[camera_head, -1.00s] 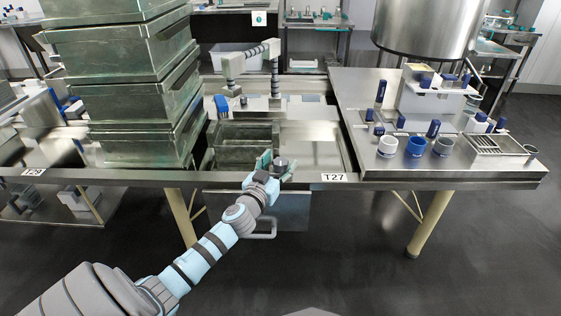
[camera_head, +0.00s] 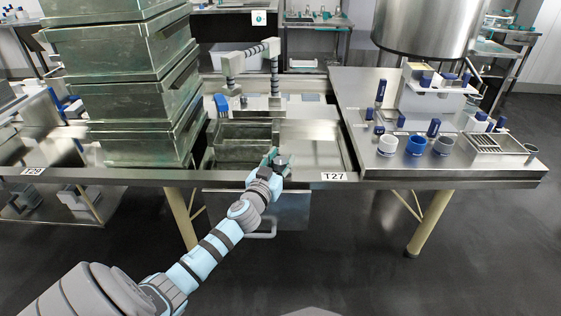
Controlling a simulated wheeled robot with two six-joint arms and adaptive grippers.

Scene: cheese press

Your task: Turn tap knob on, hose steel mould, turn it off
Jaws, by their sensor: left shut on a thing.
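My left gripper (camera_head: 275,159) is at the front edge of the sink bench, with its teal fingers shut on a small dark grey round piece (camera_head: 283,160) that looks like the tap knob. The fingers cover part of it, so its turn position cannot be told. The open steel mould (camera_head: 243,149) stands in the sink just behind and left of the gripper, apart from it. A pale spout with a dark-ringed hose (camera_head: 276,84) stands behind the mould. No water shows at this size. My right gripper is not in view.
A tall stack of steel boxes (camera_head: 135,100) stands close on the left. The bench on the right (camera_head: 350,100) holds blue and white cups (camera_head: 415,146), a rack and a drain grate (camera_head: 497,144). The sink floor right of the mould is clear.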

